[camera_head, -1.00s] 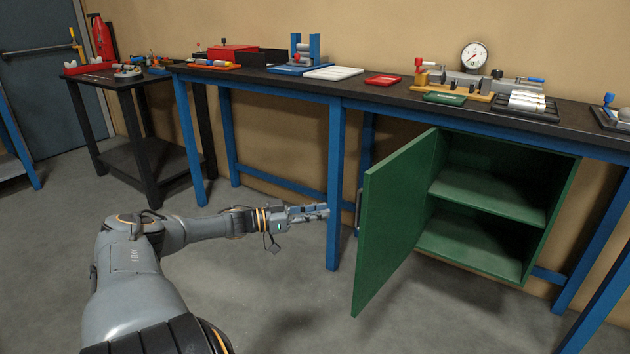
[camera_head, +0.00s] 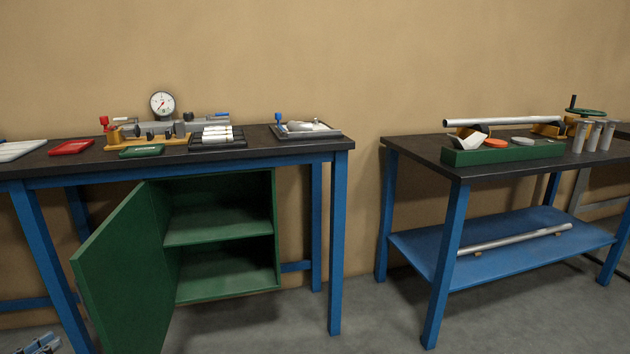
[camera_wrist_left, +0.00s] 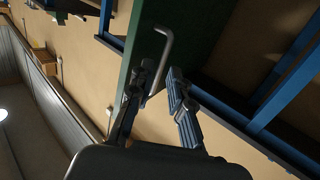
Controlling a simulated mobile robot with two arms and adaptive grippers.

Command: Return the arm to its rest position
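My left gripper (camera_head: 38,344) shows only partly at the bottom left corner of the head view, left of the cabinet door; the rest of the arm is outside the frame. In the left wrist view my left gripper (camera_wrist_left: 160,70) has its two fingers apart with nothing held between them. The bent door handle (camera_wrist_left: 168,50) lies just beyond the fingertips, on the dark green door (camera_wrist_left: 190,30). In the head view the green cabinet door (camera_head: 125,265) stands open. My right gripper is in neither view.
The cabinet (camera_head: 225,290) hangs under a black-topped bench (camera_head: 265,145) with blue legs, its shelves empty. Small fixtures and a gauge (camera_head: 162,104) stand on the bench. A second bench (camera_head: 400,145) at the right carries a pipe (camera_head: 505,121) and a green tray (camera_head: 500,155).

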